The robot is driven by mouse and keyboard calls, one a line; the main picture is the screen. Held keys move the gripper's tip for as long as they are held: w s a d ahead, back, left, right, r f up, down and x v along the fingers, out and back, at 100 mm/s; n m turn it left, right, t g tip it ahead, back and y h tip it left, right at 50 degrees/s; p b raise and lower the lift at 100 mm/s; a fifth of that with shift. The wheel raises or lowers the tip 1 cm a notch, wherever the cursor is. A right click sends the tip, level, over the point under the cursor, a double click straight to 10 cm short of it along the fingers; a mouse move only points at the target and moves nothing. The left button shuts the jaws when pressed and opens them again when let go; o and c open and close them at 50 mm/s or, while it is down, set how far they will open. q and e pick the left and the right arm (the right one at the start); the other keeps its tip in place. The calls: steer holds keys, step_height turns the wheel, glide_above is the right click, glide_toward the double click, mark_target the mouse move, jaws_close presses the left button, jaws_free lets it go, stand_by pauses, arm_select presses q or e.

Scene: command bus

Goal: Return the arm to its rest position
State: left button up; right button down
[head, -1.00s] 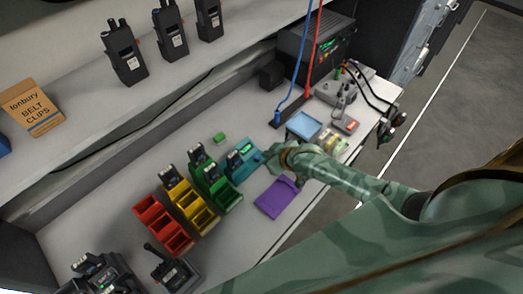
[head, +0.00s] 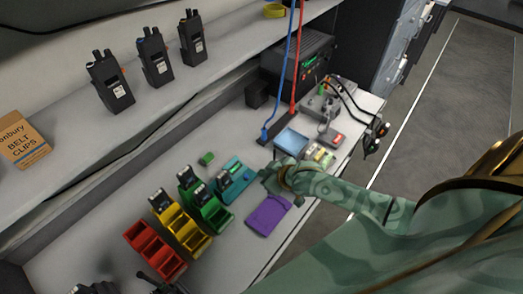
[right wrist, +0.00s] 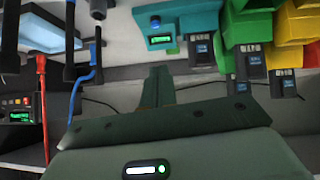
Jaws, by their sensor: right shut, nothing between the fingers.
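My right arm, in green camouflage, comes in from the right in the head view. In the right wrist view the fingers (right wrist: 158,85) are together and empty, pointing toward the row of bins. The teal bin (right wrist: 180,20) shows ahead of them, apart from the fingertips. My left gripper is not in view.
Green (head: 214,216), yellow (head: 188,236) and red (head: 152,250) bins stand left of the gripper, some with radios. A blue tray (head: 291,142), black power supply (head: 305,62) and hanging red and blue cables (head: 267,125) are behind it. Radios (head: 154,58) stand on the shelf.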

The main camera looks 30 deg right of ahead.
steer(key=s+a+r+n+h, duration=0.25)
steer(key=s+a+r, duration=0.25)
steer(key=s, duration=0.3)
steer(key=s+d+r+g+h, duration=0.3)
steer(key=s+d+r+h, duration=0.2)
steer(key=s+d+r, duration=0.35)
steer(key=s+a+f+g+y+b, duration=0.1)
steer(key=s+a+f+y+b, duration=0.15)
steer(key=f, duration=1.25)
steer(key=s+a+f+g+y+b, duration=0.1)
steer(key=a+f+b, duration=0.2)
steer(key=f, duration=1.2)
steer(key=s+f+m+g+y+b, duration=0.1)
steer(key=s+f+m+g+b, duration=0.2)
steer(key=s+f, duration=1.8)
step_height(320, 180, down, 2)
steer(key=b, duration=0.3)
steer(key=shift+s+f+g+y, duration=0.15)
steer(key=shift+f+g+y, duration=0.1)
steer(key=shift+g+y, duration=0.05)
